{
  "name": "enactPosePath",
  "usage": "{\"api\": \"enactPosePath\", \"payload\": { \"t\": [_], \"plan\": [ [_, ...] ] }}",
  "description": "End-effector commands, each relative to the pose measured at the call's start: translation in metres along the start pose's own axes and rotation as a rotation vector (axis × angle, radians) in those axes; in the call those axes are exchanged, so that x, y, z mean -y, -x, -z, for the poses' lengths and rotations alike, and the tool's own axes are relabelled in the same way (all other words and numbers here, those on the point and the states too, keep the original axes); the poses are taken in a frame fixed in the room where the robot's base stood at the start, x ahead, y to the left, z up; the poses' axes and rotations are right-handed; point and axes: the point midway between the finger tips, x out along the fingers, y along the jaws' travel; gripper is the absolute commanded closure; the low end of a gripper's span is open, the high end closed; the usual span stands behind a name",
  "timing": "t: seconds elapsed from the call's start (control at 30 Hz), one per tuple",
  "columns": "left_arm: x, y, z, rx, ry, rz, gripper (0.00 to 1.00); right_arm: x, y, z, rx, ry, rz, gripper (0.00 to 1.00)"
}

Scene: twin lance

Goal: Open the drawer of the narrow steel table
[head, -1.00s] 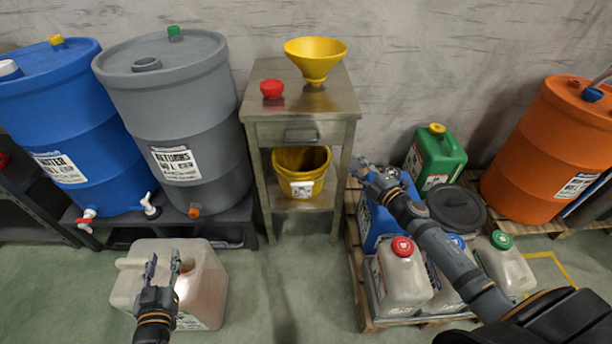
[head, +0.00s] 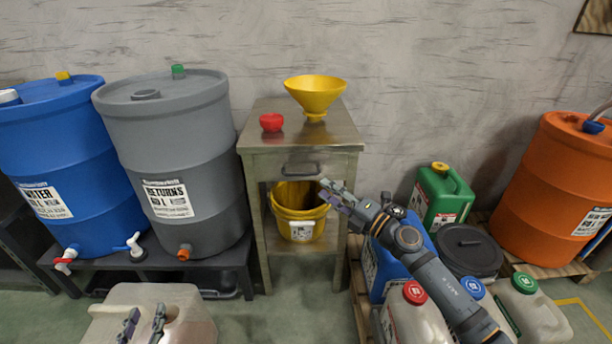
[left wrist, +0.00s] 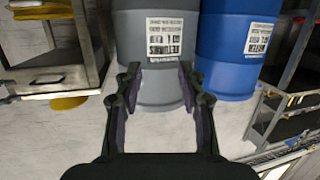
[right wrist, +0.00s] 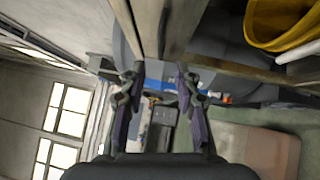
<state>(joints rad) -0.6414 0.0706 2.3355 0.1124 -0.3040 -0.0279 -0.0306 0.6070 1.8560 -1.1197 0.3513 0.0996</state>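The narrow steel table (head: 345,133) stands against the wall, its drawer (head: 335,166) shut flush in the front. The drawer's dark handle (head: 301,170) is at the middle of its face. My right gripper (head: 326,191) is in front of the table's right part, a little below and right of the handle, and not touching it. In the right wrist view its fingers (right wrist: 159,82) are apart with nothing between them. My left gripper (head: 143,318) is low at the left, over a pale canister; its fingers (left wrist: 157,78) are open and empty in the left wrist view.
A yellow funnel (head: 315,93) and red cap (head: 271,122) stand on the tabletop, a yellow bucket (head: 299,210) on the shelf below. A grey barrel (head: 170,125) is close left. Canisters (head: 437,195) on a pallet crowd the right. Floor before the table is mostly clear.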

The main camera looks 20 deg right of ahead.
Motion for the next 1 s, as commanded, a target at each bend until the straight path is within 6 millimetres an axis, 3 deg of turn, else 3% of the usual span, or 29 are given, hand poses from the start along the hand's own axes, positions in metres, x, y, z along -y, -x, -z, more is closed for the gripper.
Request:
{"api": "enactPosePath", "payload": {
  "t": [0.23,0.33,0.5,0.87,1.0],
  "plan": [
    [-0.002,0.014,-0.058,0.232,0.019,-0.007,0.60,-0.002,-0.037,0.000,0.002,-0.005,-0.004,0.68],
    [-0.002,0.011,-0.051,0.200,0.016,-0.006,0.60,-0.001,-0.059,0.001,0.001,-0.005,-0.004,0.68],
    [-0.001,0.004,-0.027,0.103,0.009,-0.003,0.60,0.001,-0.077,0.000,0.001,-0.003,0.000,0.68],
    [-0.001,0.002,-0.017,0.064,0.005,-0.002,0.60,0.001,-0.083,0.001,-0.001,-0.002,0.003,0.68],
    [-0.001,0.002,-0.017,0.065,0.005,-0.002,0.60,0.001,-0.083,0.001,-0.001,-0.002,0.002,0.83]
  ]
}}
